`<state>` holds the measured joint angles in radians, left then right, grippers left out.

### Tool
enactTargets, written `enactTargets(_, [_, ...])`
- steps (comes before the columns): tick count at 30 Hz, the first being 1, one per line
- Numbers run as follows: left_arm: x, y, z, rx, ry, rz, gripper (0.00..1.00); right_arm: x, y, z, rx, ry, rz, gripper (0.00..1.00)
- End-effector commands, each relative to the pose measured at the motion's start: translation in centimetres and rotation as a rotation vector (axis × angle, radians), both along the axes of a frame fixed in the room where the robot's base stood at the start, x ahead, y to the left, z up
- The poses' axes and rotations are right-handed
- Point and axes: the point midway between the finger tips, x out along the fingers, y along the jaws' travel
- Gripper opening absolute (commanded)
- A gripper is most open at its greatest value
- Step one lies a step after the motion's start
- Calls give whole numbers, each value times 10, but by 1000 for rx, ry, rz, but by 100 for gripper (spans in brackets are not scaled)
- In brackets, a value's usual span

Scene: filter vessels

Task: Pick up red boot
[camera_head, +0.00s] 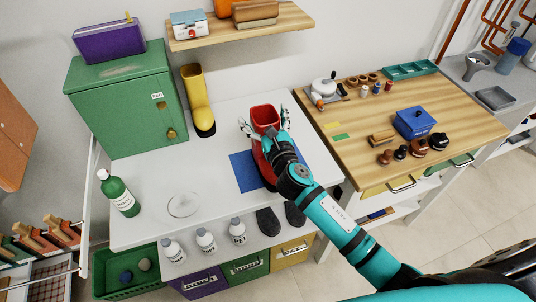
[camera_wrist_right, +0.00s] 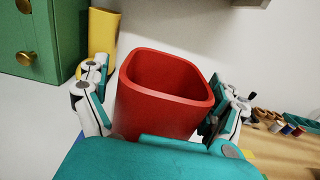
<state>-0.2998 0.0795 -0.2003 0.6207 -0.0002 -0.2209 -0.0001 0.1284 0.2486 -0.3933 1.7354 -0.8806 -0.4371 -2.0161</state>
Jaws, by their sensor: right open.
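The red boot (camera_head: 265,115) stands upright on the white table, on or beside a blue mat (camera_head: 242,172). My right arm hides much of its lower part. In the right wrist view the boot's open top (camera_wrist_right: 165,90) fills the middle. My right gripper (camera_head: 264,121) is open, with one finger on each side of the boot's shaft near the top. The fingers also show left and right of the boot in the wrist view (camera_wrist_right: 158,108). I cannot tell whether they touch it. My left gripper is not in view.
A yellow boot (camera_head: 197,97) stands behind left, next to a green cabinet (camera_head: 125,110). A green bottle (camera_head: 118,193), a glass dish (camera_head: 184,204) and several white bottles (camera_head: 205,240) stand left and front. Dark slippers (camera_head: 268,221) lie at the front edge. A wooden-topped bench (camera_head: 360,150) is at right.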

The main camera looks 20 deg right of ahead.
Motion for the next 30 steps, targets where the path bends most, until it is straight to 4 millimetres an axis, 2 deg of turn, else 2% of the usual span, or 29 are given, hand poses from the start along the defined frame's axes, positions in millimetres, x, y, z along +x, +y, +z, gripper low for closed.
enactTargets(7, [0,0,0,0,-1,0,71,2,0,0,0,0,0,94])
enactTargets(25, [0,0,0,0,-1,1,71,1,0,-1,1,1,0,16])
enactTargets(26, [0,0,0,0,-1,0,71,1,0,-1,1,1,0,13])
enactTargets(30, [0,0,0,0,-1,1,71,1,0,0,1,-1,1,13])
